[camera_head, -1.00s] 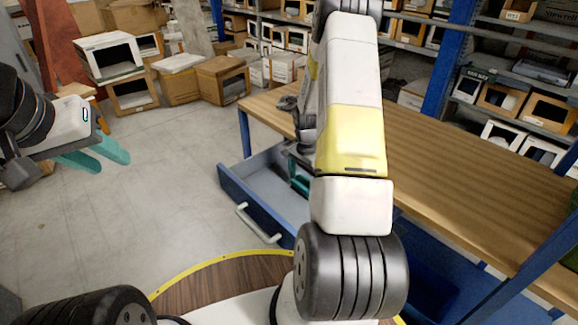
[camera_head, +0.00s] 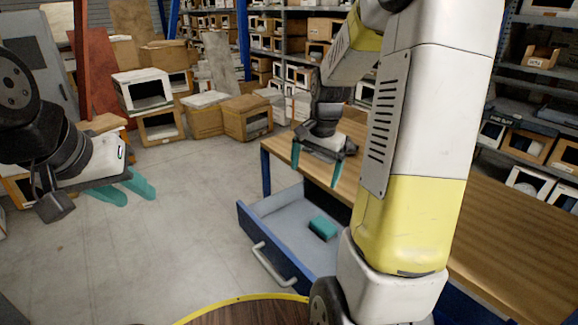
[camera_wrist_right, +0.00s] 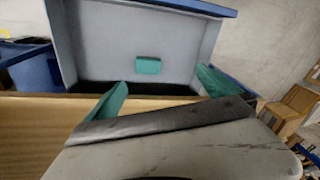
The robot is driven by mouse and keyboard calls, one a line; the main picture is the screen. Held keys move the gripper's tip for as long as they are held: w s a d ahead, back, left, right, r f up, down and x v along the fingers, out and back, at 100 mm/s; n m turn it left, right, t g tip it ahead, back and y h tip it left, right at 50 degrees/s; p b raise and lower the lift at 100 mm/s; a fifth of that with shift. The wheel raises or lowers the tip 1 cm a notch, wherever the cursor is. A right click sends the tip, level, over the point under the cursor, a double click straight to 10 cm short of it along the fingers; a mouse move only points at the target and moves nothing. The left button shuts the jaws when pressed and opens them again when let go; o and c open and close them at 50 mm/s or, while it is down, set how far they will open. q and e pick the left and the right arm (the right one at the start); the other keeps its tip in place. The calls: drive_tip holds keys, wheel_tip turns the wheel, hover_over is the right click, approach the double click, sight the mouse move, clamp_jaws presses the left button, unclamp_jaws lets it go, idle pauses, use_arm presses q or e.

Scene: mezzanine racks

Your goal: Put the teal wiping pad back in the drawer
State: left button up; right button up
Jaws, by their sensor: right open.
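The teal wiping pad (camera_head: 323,228) lies on the floor of the open blue drawer (camera_head: 283,247) in the head view. In the right wrist view the pad (camera_wrist_right: 148,65) lies on the drawer's grey floor, apart from the fingers. My right gripper (camera_head: 315,176) is open and empty, above the drawer and beside the bench edge. Its teal fingers show spread in the right wrist view (camera_wrist_right: 160,88). My left gripper (camera_head: 132,189) is far left over the bare floor, away from the drawer, with nothing seen in it. Its two teal fingers look slightly apart.
The wooden workbench (camera_head: 515,230) stands over the drawer, its near edge close to my right gripper. My right arm hides part of the bench and drawer. Cardboard boxes (camera_head: 204,119) and shelf racks stand behind. The concrete floor (camera_head: 185,240) left of the drawer is clear.

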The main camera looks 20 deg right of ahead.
drive_tip(key=s+a+r+n+t, duration=0.1)
drive_tip(key=s+a+r+n, duration=0.2)
drive_tip(key=s, duration=0.3)
drive_tip(key=s+a+r+n+t+y, duration=0.1)
drive_tip(key=s+a+r+n, duration=0.2)
drive_tip(key=s+a+r, duration=0.1)
drive_tip(key=s+a+r+n+t, duration=0.2)
drive_tip(key=s+a+r+n, duration=0.1)
drive_tip(key=s+r, duration=0.3)
drive_tip(key=shift+s+a+n+y, duration=0.15)
drive_tip(key=shift+s+n+y, duration=0.3)
drive_tip(key=shift+s, duration=0.8)
drive_tip(key=shift+r, duration=0.1)
